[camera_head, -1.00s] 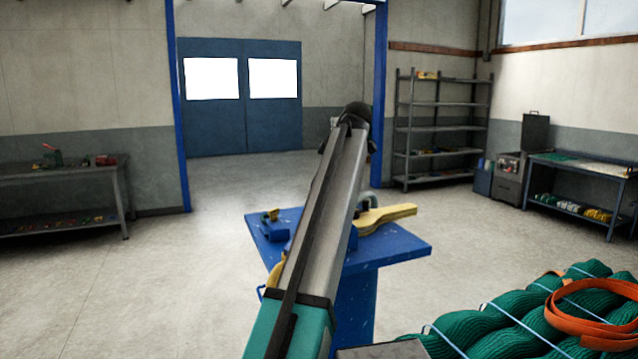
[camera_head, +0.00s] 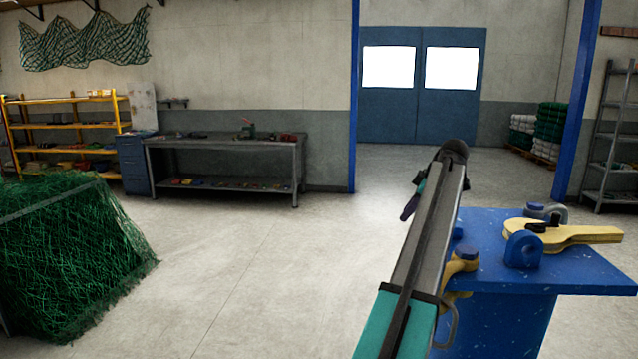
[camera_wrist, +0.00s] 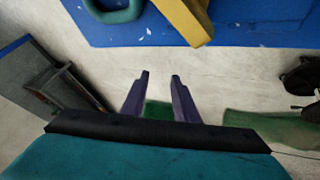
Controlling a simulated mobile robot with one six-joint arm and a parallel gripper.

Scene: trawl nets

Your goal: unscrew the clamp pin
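A blue bench (camera_head: 590,275) stands at the right of the head view. On it are a blue lug (camera_head: 523,250), a grey shackle (camera_head: 545,212) and a flat yellow tool (camera_head: 580,236) with a small dark piece on it. A yellow clamp-like part (camera_head: 458,268) with a blue knob sits at the bench's left edge, partly behind my arm. I cannot tell which piece is the clamp pin. My gripper (camera_wrist: 160,82) is open and empty, its purple fingers apart over the floor beside the bench edge. In the wrist view, a green-grey ring (camera_wrist: 116,12) and a yellow part (camera_wrist: 186,20) show beyond the fingers.
A green net heap (camera_head: 70,260) lies at the left. A grey workbench (camera_head: 225,146) and yellow shelves (camera_head: 70,127) stand along the back wall. A blue post (camera_head: 575,105) rises behind the blue bench. The floor left of my arm is clear.

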